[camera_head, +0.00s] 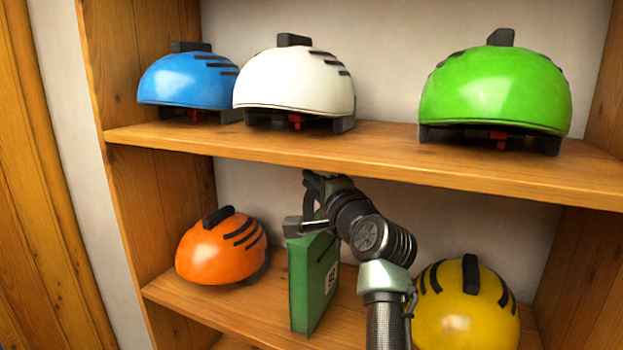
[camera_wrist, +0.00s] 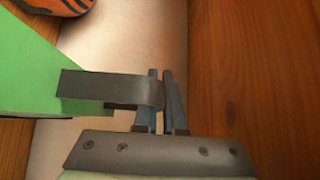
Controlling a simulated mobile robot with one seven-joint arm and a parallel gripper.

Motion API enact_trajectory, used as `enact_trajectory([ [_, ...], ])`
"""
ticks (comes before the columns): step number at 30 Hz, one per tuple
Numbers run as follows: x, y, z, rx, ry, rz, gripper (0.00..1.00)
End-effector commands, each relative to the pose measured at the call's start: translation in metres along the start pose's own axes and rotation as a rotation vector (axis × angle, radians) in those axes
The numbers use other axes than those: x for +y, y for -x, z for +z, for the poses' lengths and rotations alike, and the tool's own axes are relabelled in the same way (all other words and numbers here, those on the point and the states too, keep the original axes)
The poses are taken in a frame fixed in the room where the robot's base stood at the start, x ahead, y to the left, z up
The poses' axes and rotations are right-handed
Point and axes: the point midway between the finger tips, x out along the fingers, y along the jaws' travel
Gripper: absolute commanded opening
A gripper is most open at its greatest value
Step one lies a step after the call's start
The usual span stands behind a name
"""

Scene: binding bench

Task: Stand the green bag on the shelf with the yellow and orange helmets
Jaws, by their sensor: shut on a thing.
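The green bag (camera_head: 313,280) is upright on the lower shelf (camera_head: 225,305), between the orange helmet (camera_head: 222,247) on the left and the yellow helmet (camera_head: 466,308) on the right. Its base appears at the shelf surface, but whether it touches is hard to tell. My gripper (camera_head: 312,222) is at the top of the bag, shut on its handle. In the wrist view the grey handle (camera_wrist: 105,88) runs from the green bag (camera_wrist: 25,75) into the closed fingers (camera_wrist: 162,100). Part of the orange helmet (camera_wrist: 60,5) shows at the top left there.
The upper shelf (camera_head: 370,160) is close above my gripper and holds a blue helmet (camera_head: 188,80), a white helmet (camera_head: 294,82) and a green helmet (camera_head: 496,90). My arm hides part of the space between the bag and the yellow helmet.

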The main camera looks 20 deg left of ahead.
Motion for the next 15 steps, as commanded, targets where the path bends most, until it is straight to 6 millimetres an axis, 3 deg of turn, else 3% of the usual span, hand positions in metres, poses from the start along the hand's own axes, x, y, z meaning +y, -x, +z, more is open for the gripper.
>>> enact_trajectory([
  [10,0.0005,0.0004,0.0003,0.000,0.002,-0.006,0.00],
  [15,0.0029,0.0000,0.0004,-0.001,0.001,0.000,0.34],
])
